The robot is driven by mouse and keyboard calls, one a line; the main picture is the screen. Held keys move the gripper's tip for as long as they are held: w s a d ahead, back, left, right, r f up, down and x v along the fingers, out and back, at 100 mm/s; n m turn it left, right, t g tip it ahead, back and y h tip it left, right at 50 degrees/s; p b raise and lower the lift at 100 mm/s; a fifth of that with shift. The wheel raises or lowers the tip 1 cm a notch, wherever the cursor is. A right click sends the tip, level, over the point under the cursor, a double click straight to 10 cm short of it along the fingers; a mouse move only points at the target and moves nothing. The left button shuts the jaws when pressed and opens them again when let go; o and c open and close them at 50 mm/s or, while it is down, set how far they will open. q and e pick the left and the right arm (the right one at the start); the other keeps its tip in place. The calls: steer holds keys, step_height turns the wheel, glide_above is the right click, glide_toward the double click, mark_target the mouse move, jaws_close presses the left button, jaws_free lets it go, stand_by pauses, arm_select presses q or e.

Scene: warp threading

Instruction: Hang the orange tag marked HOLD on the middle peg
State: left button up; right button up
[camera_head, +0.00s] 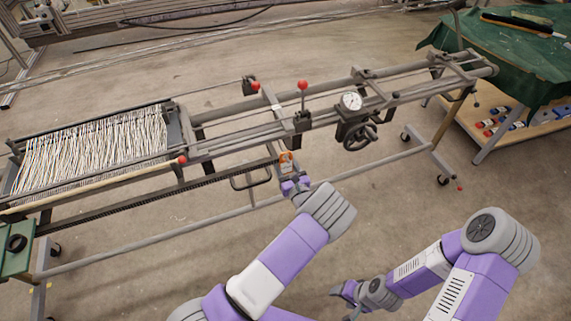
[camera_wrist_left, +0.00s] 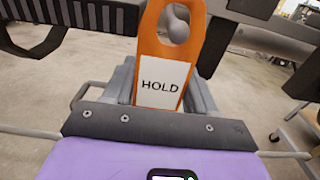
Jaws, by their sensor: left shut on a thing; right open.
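The orange tag (camera_wrist_left: 150,55) has a white label reading HOLD and a hole at its top. It stands roughly upright between the fingers of my left gripper (camera_wrist_left: 165,85), which is shut on its lower part. In the head view the tag (camera_head: 286,158) and my left gripper (camera_head: 288,178) are at the front rail of the loom frame. A rounded grey peg end (camera_wrist_left: 178,30) shows within the tag's hole; I cannot tell whether it passes through. Which peg it is cannot be told, as the others are not distinguishable. My right gripper (camera_head: 342,300) is open and empty, low over the floor.
The loom frame (camera_head: 225,130) crosses the view, with pale warp threads (camera_head: 95,150) at left. Red-knobbed levers (camera_head: 303,86) and a dial with handwheel (camera_head: 360,135) stand nearby. A green-draped table (camera_head: 500,50) is at upper right. Floor in front is clear.

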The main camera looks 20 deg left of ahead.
arm_select(q)
steer(key=shift+r, duration=0.2)
steer(key=p+v, duration=0.2)
steer(key=v, duration=0.5)
steer(key=shift+s+d, duration=0.2)
steer(key=shift+s, duration=0.05)
stand_by(0.8)
stand_by(0.4)
